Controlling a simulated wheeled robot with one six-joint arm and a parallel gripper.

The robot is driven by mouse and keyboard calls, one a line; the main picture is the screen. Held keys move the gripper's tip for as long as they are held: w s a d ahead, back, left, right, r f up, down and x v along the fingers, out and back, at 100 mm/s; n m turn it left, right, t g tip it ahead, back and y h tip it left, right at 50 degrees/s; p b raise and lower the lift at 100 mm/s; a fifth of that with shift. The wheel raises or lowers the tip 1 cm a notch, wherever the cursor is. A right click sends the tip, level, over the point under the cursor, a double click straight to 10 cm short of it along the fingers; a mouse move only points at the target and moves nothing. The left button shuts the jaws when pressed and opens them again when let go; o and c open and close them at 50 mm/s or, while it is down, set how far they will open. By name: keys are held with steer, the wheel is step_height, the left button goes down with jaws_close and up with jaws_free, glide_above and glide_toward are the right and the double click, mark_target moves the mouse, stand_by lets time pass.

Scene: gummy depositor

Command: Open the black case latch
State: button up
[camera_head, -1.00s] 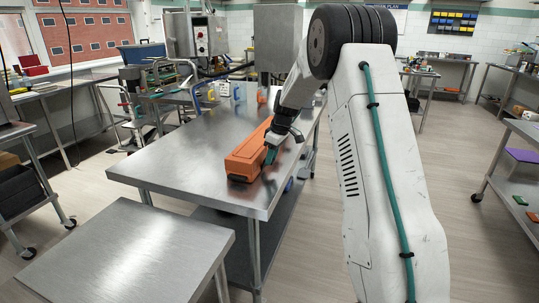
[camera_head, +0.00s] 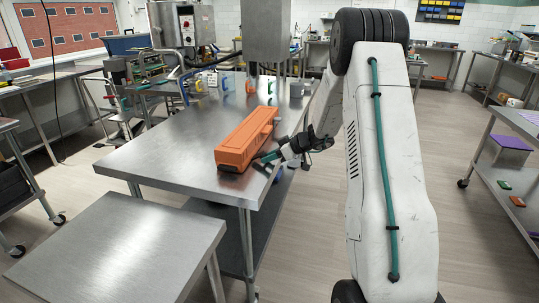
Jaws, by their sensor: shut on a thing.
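A long orange case (camera_head: 247,141) lies on the steel table (camera_head: 165,158), near its right edge. No separate black case shows. My gripper (camera_head: 264,161) is at the lower right side of the case, at its near end, coming in from the right and low. Its teal and grey fingertips are against or very close to the case's side. It is shut on a small part there, apparently the latch. The latch itself is too small and too covered by the fingers to make out.
Several small coloured items, one of them a blue one (camera_head: 224,84), stand at the table's far end. A lower steel table (camera_head: 115,245) stands in front on the left. A shelved cart (camera_head: 510,165) is at the right. The floor between is clear.

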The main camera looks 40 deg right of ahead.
steer(key=shift+f, duration=0.15)
stand_by(0.4)
steer(key=o, duration=1)
steer(key=v, duration=0.7)
steer(key=shift+s+d, duration=0.25)
steer(key=shift+s, duration=0.1)
